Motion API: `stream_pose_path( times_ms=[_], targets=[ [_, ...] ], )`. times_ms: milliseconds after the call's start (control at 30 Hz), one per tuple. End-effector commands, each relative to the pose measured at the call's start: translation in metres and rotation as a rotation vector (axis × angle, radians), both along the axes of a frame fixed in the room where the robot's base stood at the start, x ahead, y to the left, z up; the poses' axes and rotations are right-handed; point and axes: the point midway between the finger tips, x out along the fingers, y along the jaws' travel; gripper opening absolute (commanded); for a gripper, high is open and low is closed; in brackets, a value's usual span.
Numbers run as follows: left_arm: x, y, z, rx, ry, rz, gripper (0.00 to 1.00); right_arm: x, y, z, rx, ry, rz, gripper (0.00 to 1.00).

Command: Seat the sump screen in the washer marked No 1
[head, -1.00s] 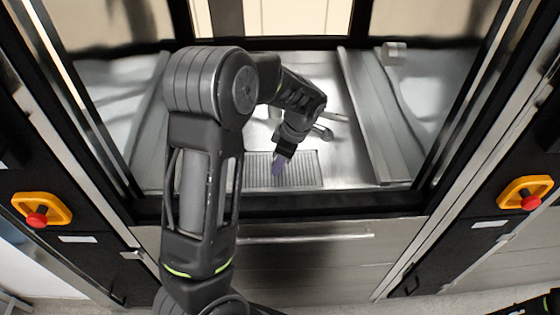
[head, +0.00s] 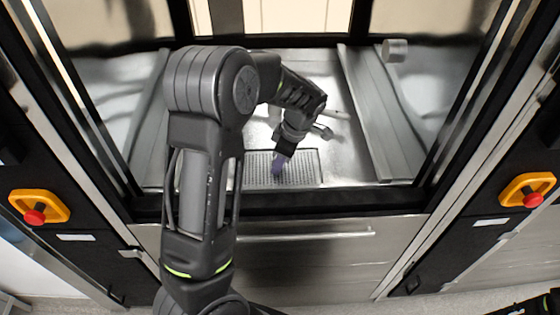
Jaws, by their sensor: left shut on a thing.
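The sump screen (head: 304,169) is a grey perforated rectangle at the front of the steel floor inside the washer (head: 300,256). It lies near the front sill and looks about level; I cannot tell whether it sits fully in its recess. My left gripper (head: 279,161) reaches in through the opening from above and is shut at the screen on a purple piece that looks like its grip. My forearm hides the floor left of the screen. No washer number is readable here. My right gripper is not in view.
The black front sill (head: 350,199) runs just in front of the screen. A steel rail (head: 376,120) stands on the floor to the right, and a small grey block (head: 395,50) is behind it. Red stop buttons on yellow plates (head: 528,190) flank the opening. The floor behind the screen looks clear.

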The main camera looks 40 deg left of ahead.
Motion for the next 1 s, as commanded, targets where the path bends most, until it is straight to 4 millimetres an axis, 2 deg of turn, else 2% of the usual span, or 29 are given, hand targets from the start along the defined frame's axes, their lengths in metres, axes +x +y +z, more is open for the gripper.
stream_pose_path(
  times_ms=[167,200,467,767,867,1000],
  targets=[
    [0.001,0.0,0.001,0.0,-0.002,-0.001,0.0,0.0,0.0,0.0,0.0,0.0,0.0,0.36],
    [0.001,0.0,0.001,0.0,-0.002,-0.001,0.33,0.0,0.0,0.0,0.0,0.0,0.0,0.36],
    [0.0,0.0,0.001,0.0,-0.001,0.0,0.55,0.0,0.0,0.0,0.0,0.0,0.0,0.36],
    [0.0,0.0,0.0,0.0,0.0,0.0,0.55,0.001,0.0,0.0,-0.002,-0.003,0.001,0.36],
    [0.001,-0.002,0.006,0.0,-0.001,0.0,0.55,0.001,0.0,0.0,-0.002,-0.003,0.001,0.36],
    [0.003,-0.006,0.024,0.0,-0.005,-0.001,0.55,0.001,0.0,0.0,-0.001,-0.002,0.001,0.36]
  ],
)
